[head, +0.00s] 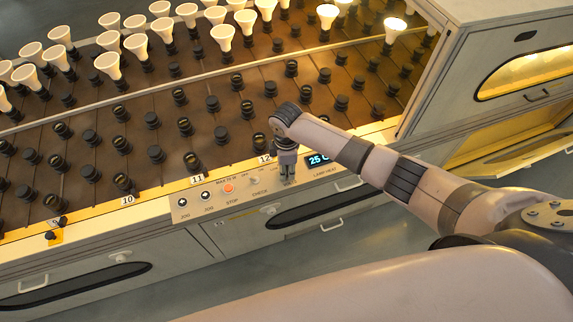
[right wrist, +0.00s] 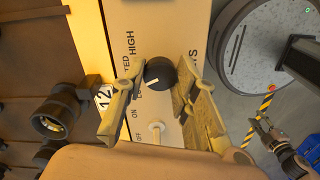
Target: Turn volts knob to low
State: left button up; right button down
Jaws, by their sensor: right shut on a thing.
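The black volts knob (right wrist: 159,70) shows in the right wrist view, on a cream panel with a white pointer mark on its lower part. The word HIGH stands above it, with part of another word, ending in TED, to its left; a further label is mostly hidden behind a finger. My right gripper (right wrist: 160,76) has its two fingers on either side of the knob and is shut on it. In the head view my right gripper (head: 287,178) points down at the control panel (head: 213,207) and hides the knob.
A white toggle (right wrist: 156,128) marked ON and OFF sits just below the knob. An orange stop button (head: 229,188) and a lit display (head: 318,159) flank my gripper. Rows of sockets, some with bulbs (head: 108,66), fill the rack behind. Floor is open in front.

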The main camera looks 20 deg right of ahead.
jog(key=shift+n+p, duration=0.3)
jog(key=shift+n, duration=1.2)
jog(key=c, duration=1.2)
grip_release()
jog(key=shift+c, duration=0.2)
jog(key=shift+r, duration=0.1)
notch_tip(320, 180, up, 12)
